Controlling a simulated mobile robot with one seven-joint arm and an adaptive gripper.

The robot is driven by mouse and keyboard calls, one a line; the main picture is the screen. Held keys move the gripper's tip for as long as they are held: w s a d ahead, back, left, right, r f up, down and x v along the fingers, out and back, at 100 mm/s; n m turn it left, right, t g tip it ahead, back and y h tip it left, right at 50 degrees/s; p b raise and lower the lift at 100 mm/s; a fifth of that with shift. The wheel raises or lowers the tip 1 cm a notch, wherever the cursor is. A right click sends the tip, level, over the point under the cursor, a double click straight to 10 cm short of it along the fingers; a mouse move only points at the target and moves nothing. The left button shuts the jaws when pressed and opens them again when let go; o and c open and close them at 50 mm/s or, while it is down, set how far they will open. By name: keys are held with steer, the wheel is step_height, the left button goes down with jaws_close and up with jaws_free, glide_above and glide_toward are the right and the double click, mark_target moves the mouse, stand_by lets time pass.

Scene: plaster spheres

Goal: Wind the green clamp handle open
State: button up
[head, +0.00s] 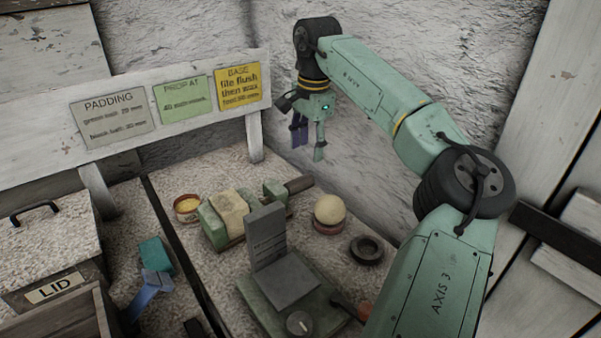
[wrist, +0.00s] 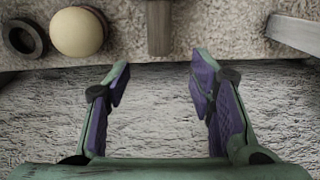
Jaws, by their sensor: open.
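The green clamp (head: 217,225) stands on the bench in the head view, with a pale block (head: 230,212) between its jaws. Its dark, bar-like handle (head: 299,184) sticks out to the right toward the wall. In the wrist view the end of the handle (wrist: 159,28) shows at the top centre, and the clamp body is out of frame. My gripper (head: 309,142) hangs above and beyond the handle, close to the wall, apart from it. In the wrist view my gripper (wrist: 160,82) has its purple-padded fingers spread, with nothing between them.
A cream sphere (head: 330,209) on a reddish ring and a dark ring (head: 367,250) sit right of the clamp. A grey upright plate (head: 266,236) on a green base stands in front. The rough wall (head: 390,130) is close behind.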

mark_target(307, 177)
steer(key=f, duration=0.3)
steer(key=f+p, duration=0.1)
steer(key=f, duration=0.2)
steer(key=f+p, duration=0.1)
steer(key=f, duration=0.3)
steer(key=shift+w+a, duration=0.2)
steer(key=shift+w, duration=0.1)
steer(key=shift+c, duration=0.3)
steer(key=c, duration=1.1)
